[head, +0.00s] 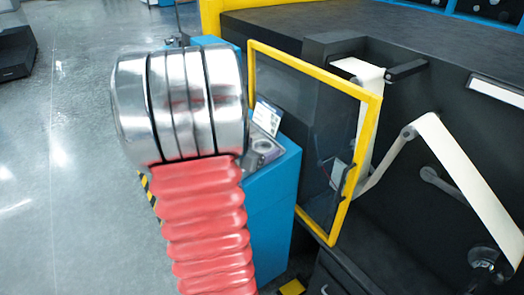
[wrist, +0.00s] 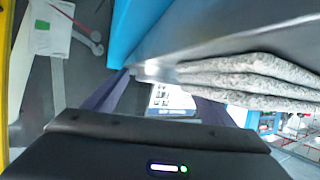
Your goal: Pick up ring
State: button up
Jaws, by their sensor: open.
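A small grey ring-shaped thing (head: 265,147), which looks like the ring, lies on top of the blue cabinet (head: 272,215) in the head view. My silver and red arm covers part of the cabinet in that view and hides my gripper. In the wrist view my gripper (wrist: 155,82) shows as two dark fingers set apart, open, with nothing held between them. A printed card (wrist: 172,100) shows behind and between the fingers. I cannot make out the ring in the wrist view.
A yellow-framed clear door (head: 366,150) stands open beside the cabinet. A dark machine with a white web (head: 455,165) over rollers is at the right. A speckled grey layered object (wrist: 250,82) is close at right in the wrist view. Open floor (head: 75,150) lies left.

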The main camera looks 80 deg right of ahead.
jog(key=shift+c, duration=0.7)
jog(key=c, duration=1.1)
notch_tip(320, 180, up, 10)
jog(key=shift+r, duration=0.1)
jog(key=shift+c, duration=0.2)
